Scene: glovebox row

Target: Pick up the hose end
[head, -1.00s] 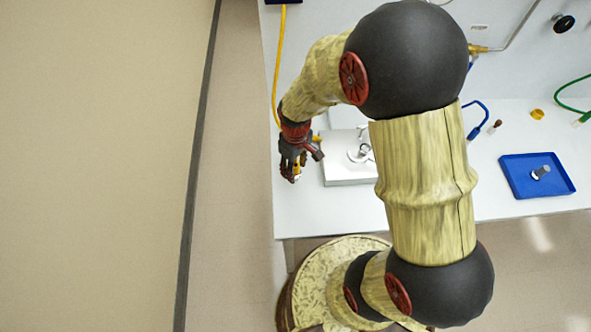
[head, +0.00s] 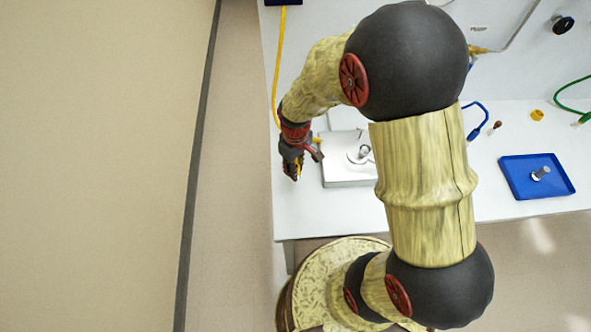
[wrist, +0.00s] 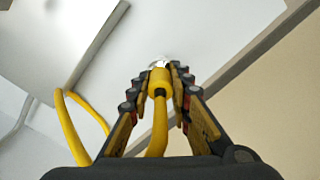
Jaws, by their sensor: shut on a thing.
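My gripper (wrist: 160,88) is shut on the yellow hose end (wrist: 159,80), with a finger on each side of its yellow collar. A pale metallic tip shows just past the fingertips in the wrist view. The yellow hose (wrist: 158,130) runs back from the collar toward my wrist, and another stretch of it loops at the left. In the head view my gripper (head: 293,170) is over the left part of the white bench, and its fingers mostly hide the hose end. The hose also hangs down from the top left there (head: 279,60).
A pale metal plate with a fitting (head: 345,176) lies just right of my gripper. A blue tray (head: 515,187) holding a small grey part stands at the right. Blue (head: 482,106) and green (head: 566,104) hoses lie farther back. The bench's left edge is close to my gripper.

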